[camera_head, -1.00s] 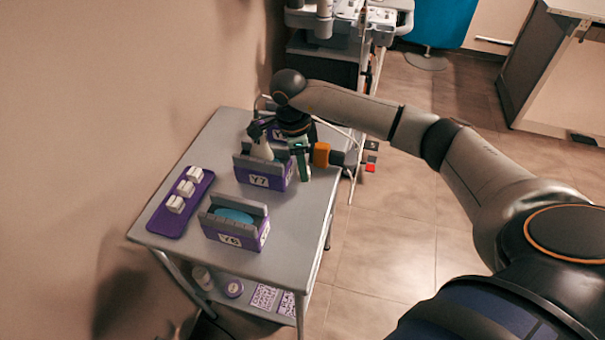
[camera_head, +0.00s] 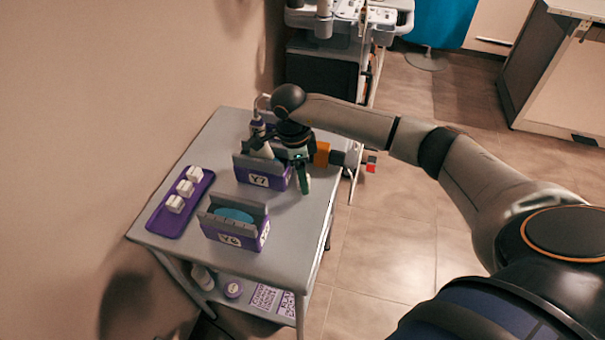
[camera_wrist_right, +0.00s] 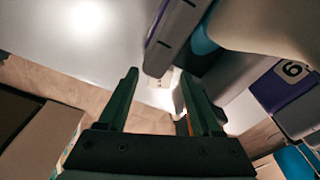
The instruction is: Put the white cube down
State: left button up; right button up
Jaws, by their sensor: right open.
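Three white cubes (camera_head: 185,188) sit in a row on a flat purple tray (camera_head: 165,221) at the left of the grey table, in the head view. I cannot tell which one the task means. My right gripper (camera_head: 303,178) is over the table's right side, beside the purple holder marked Y7 (camera_head: 258,180) and well apart from the cubes. In the right wrist view my gripper (camera_wrist_right: 158,88) has its two green fingers spread, with nothing between them. No cube shows there. My left gripper is not in view.
A purple and grey holder marked Y6 (camera_head: 233,236) with a teal piece inside stands at the table's front. A wall borders the left. The table's lower shelf (camera_head: 262,312) holds several items.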

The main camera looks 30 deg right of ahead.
aim_at(297, 187)
jog(key=shift+r, duration=0.3)
notch_tip(297, 187, up, 12)
jog(key=a, duration=0.1)
jog(key=shift+w+a+f+p, duration=0.15)
jog(key=shift+w+p, duration=0.2)
jog(key=shift+p, duration=0.05)
